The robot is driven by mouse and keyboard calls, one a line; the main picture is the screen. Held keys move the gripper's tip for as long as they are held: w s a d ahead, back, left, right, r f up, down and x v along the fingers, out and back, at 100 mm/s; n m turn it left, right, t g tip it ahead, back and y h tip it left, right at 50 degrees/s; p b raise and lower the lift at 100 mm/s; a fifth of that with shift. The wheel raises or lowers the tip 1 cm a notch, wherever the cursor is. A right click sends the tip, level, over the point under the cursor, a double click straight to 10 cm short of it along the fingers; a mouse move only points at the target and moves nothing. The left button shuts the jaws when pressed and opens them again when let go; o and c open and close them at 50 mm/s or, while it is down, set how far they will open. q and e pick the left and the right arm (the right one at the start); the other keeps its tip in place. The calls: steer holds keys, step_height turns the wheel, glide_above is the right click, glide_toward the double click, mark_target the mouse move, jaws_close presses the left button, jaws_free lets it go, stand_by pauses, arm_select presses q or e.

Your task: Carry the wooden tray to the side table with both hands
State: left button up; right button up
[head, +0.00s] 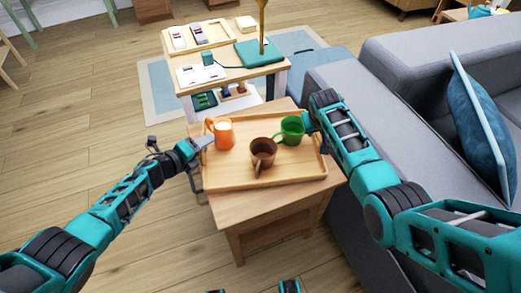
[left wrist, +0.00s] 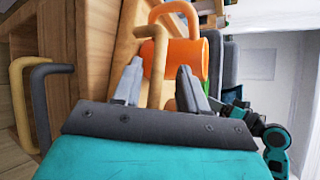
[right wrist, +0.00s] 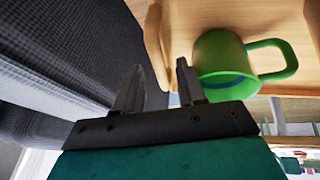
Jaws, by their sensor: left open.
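The wooden tray (head: 225,178) lies flat on a small wooden table (head: 262,208). It carries an orange mug (head: 222,133), a brown mug (head: 262,153) and a green mug (head: 293,128). My left gripper (head: 205,141) is open at the tray's left edge; in the left wrist view a tan tray handle (left wrist: 150,34) shows ahead of and between its fingers, near the orange mug (left wrist: 187,60). My right gripper (right wrist: 160,88) is open at the tray's right side, with the tray's edge (right wrist: 155,38) ahead between its fingers and the green mug (right wrist: 222,60) beside it. The arm hides its fingertips in the head view.
Behind the table stands a wooden unit (head: 232,75) with a green book (head: 258,53) and white items. A grey sofa (head: 400,75) with a blue cushion (head: 482,125) is close on the right. Open wooden floor (head: 80,130) lies to the left.

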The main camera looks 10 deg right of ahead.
arm_select(q)
steer(key=shift+a, duration=0.2)
steer(key=shift+v, duration=0.9)
steer(key=v, duration=1)
steer(key=shift+d, duration=0.2)
arm_select(e)
steer(key=v, duration=1.2)
arm_select(q)
steer(key=shift+s+r, duration=0.15)
